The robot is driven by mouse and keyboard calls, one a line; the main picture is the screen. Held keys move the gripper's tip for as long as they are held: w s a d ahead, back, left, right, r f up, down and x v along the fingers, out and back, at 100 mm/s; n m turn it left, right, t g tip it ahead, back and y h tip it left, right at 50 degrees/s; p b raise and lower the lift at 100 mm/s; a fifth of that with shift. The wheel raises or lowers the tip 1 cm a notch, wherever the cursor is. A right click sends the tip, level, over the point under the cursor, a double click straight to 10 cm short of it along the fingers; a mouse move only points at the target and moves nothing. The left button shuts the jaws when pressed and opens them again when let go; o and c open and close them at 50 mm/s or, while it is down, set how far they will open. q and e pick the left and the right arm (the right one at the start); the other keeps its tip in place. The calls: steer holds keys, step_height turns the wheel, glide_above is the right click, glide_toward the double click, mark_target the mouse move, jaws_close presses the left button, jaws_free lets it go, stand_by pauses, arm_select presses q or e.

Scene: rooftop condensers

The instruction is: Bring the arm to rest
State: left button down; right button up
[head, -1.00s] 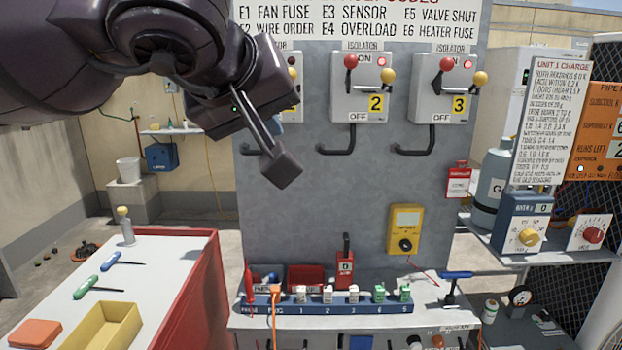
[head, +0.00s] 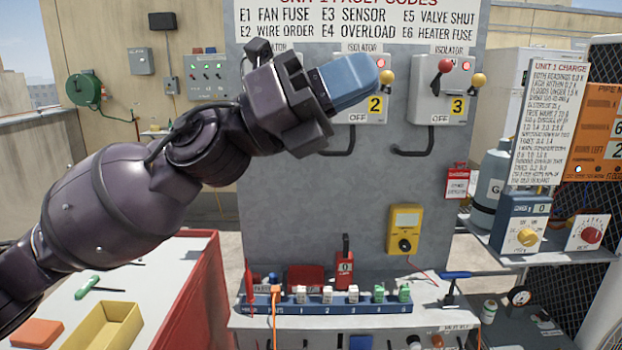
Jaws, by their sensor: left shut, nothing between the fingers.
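My left arm comes in from the left edge and reaches up to the right across the grey panel (head: 300,220). Its left gripper (head: 345,84) is raised in front of the upper panel, ending in a blue block-shaped piece that points up and right. It is shut and I see nothing held in it. It overlaps isolator 2 (head: 366,104) in the picture; whether they touch I cannot tell. The first isolator is hidden behind the gripper. My right gripper is not in view.
Isolator 3 (head: 440,92) is to the right of the gripper. Below are a yellow meter (head: 404,232) and a blue rack (head: 325,303) with several plugs. At lower left, a red-sided bench (head: 205,300) carries a yellow tray (head: 105,328). The panel's middle is clear.

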arm_select(q)
steer(key=w+a+f+n+t+y, duration=0.3)
steer(key=w+a+f+n+t, duration=0.35)
steer(key=n, duration=0.65)
steer(key=w+a+f+n+t+y, duration=0.4)
steer(key=w+f+n+t, duration=0.4)
steer(key=n+t, duration=0.45)
steer(key=s+a+f+n+y, duration=0.1)
steer(key=a+f+n+y, duration=0.45)
steer(key=f, duration=0.55)
steer(key=a+f+n+y, duration=0.4)
steer(key=f+n, duration=0.3)
steer(key=f, duration=0.3)
steer(key=s+a+f+n+g+y, duration=0.25)
steer(key=s+a+f, duration=0.2)
steer(key=f, duration=0.45)
steer(key=s+a+f+n+g+y, duration=0.1)
steer(key=s+a+f+n+y, duration=0.15)
steer(key=s+f, duration=0.55)
steer(key=s+a+f+n+g+y, duration=0.1)
steer(key=s+a+f, duration=0.1)
steer(key=s+f, duration=0.5)
steer(key=s+a+f+n+g, duration=0.2)
steer(key=s+f, duration=0.5)
steer(key=s, duration=0.2)
steer(key=shift+a+f+n+y, duration=0.3)
steer(key=shift+a+y, duration=0.05)
steer(key=shift+d+g, duration=0.15)
steer(key=shift+g, duration=0.1)
